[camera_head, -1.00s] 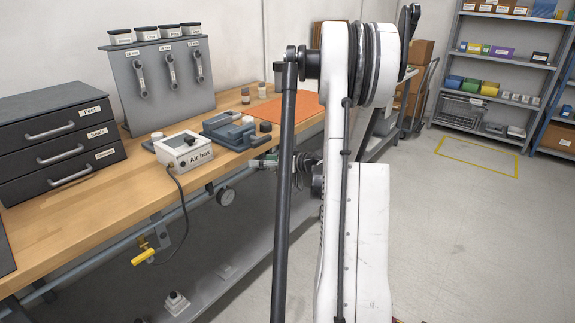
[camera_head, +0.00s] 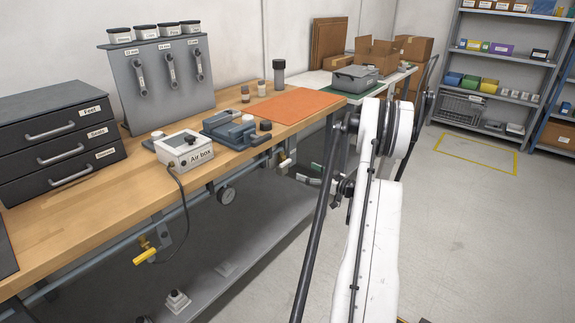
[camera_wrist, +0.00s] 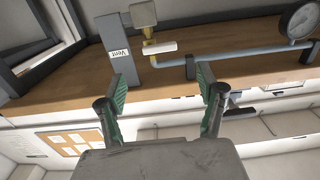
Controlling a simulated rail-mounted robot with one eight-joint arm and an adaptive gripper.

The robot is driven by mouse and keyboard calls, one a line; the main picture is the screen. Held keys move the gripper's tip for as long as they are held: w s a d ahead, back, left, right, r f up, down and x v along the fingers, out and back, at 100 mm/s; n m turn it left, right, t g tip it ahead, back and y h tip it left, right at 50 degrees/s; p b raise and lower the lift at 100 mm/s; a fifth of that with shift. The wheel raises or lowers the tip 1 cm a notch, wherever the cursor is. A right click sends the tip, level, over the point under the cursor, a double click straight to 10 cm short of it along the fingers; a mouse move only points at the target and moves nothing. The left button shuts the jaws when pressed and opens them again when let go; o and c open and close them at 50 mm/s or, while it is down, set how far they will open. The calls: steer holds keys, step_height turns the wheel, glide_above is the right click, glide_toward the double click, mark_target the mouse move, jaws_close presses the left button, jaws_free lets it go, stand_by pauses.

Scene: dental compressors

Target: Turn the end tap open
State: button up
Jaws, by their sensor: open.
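A tap with a brass body and a pale lever (camera_wrist: 160,48) sits on the pipe in the wrist view, beside a grey block labelled "Vent" (camera_wrist: 121,54). The lever lies roughly along the pipe. A similar pale-handled tap (camera_head: 286,162) shows small under the far end of the bench in the head view. Another tap, with a yellow handle (camera_head: 145,257), is on the near left of the pipe. My gripper (camera_wrist: 162,72) is open and empty, with the pale lever ahead between its green-padded fingers and apart from them. My gripper also shows small in the head view (camera_head: 306,172).
The wooden bench (camera_head: 60,222) runs above the pipe. A pressure gauge (camera_head: 226,196) hangs on the pipe and shows at the top right of the wrist view (camera_wrist: 300,20). The Air box (camera_head: 184,150) stands on the bench. The floor at right is clear.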

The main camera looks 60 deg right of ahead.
mark_target(287, 163)
steer(key=w, duration=0.3)
steer(key=w+b, duration=0.1)
steer(key=w, duration=0.6)
steer(key=shift+w+d, duration=0.3)
steer(key=shift+d, duration=0.05)
steer(key=c, duration=1.2)
